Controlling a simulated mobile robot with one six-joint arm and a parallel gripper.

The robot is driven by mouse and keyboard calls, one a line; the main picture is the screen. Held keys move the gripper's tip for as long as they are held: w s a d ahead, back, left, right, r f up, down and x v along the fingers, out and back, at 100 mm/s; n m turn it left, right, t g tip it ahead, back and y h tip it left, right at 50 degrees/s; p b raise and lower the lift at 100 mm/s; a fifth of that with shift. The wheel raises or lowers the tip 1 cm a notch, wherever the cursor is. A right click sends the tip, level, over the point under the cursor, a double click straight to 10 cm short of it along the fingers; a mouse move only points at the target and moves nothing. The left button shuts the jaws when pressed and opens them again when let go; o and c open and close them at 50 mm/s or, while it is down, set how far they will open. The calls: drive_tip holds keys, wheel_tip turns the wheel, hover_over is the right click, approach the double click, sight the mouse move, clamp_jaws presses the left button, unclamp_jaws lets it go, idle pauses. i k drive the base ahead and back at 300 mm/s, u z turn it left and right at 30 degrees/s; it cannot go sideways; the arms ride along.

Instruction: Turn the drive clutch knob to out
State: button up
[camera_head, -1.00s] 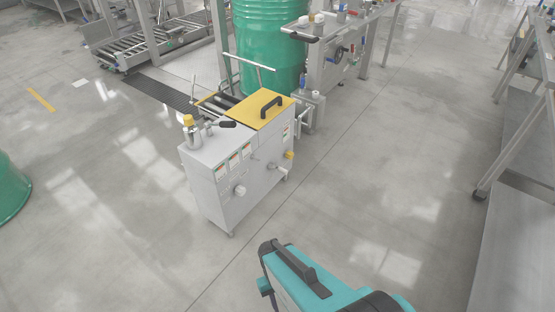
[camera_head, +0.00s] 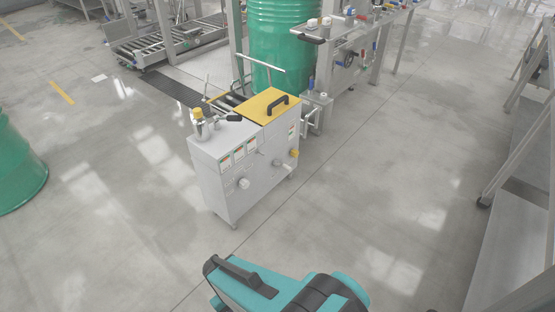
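A grey metal cabinet (camera_head: 236,180) with a yellow lid (camera_head: 267,106) stands on the floor near the middle of the view. Its front panel carries a white round knob (camera_head: 244,184) at the left and a yellow-capped knob (camera_head: 294,153) at the right. Another yellow-topped fitting (camera_head: 197,113) and a black-gripped lever (camera_head: 229,118) sit on its top. I cannot tell which of these is the drive clutch knob, and the labels are too small to read. My teal and black arm shows at the bottom; my gripper is not in view.
A green drum (camera_head: 277,45) stands behind the cabinet and another green drum (camera_head: 16,168) at the left edge. A roller conveyor (camera_head: 170,39) lies at the back left. A metal bench (camera_head: 345,40) is behind right. Floor in front and right is clear.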

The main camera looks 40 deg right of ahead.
sight(294, 154)
drive_tip(key=u, duration=0.35)
drive_tip(key=k, duration=1.35)
drive_tip(key=z, duration=0.75)
drive_tip(key=i, duration=1.55)
drive_tip(key=u, duration=0.1)
